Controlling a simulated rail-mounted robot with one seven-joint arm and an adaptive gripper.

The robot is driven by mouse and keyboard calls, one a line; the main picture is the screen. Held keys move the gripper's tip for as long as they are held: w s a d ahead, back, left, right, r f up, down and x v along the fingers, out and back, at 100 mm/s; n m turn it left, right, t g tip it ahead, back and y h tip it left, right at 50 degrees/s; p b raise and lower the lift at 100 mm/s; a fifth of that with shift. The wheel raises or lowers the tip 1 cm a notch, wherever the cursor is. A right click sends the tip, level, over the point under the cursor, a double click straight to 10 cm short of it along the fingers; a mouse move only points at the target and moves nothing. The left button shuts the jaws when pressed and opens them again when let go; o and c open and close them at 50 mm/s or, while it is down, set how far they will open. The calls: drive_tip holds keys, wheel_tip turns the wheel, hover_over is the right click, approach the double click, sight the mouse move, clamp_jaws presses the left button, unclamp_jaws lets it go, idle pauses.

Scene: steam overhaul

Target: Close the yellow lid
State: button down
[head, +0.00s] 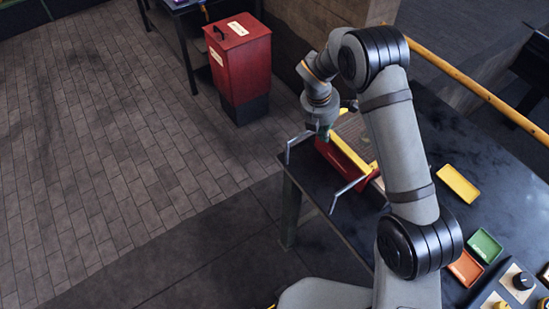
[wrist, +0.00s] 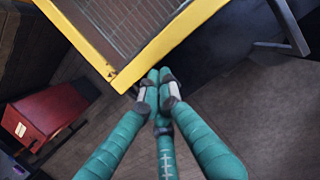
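The yellow lid (head: 348,152) is on a red box (head: 328,154) at the near left end of the dark table. In the wrist view, the lid (wrist: 160,48) is a yellow frame around a grey mesh panel, with one corner close to my fingertips. I cannot tell its exact angle. My gripper (wrist: 158,84) has its teal fingers brought together, with nothing visible between them. The tips are just beside the lid's edge; contact is unclear. In the head view, my gripper (head: 322,134) is at the box's far left end, and my arm hides part of the lid.
Grey bent bars (head: 347,191) stick out from the box's side. A yellow tray (head: 458,184), a green tray (head: 485,246) and an orange tray (head: 466,268) lie on the table's right. A red bin (head: 240,62) stands on the floor beyond. A yellow rail (head: 480,92) runs behind.

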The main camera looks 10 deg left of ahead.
drive_tip(key=shift+w+d, duration=0.4)
drive_tip(key=shift+w, duration=0.05)
drive_tip(key=s+a+r+b, duration=0.2)
drive_tip(key=s+a+r, duration=0.2)
drive_tip(key=r, duration=0.5)
drive_tip(key=shift+s+a+r, duration=0.2)
drive_tip(key=shift+s+r, duration=0.2)
drive_tip(key=shift+s, duration=0.05)
drive_tip(key=shift+f, duration=0.15)
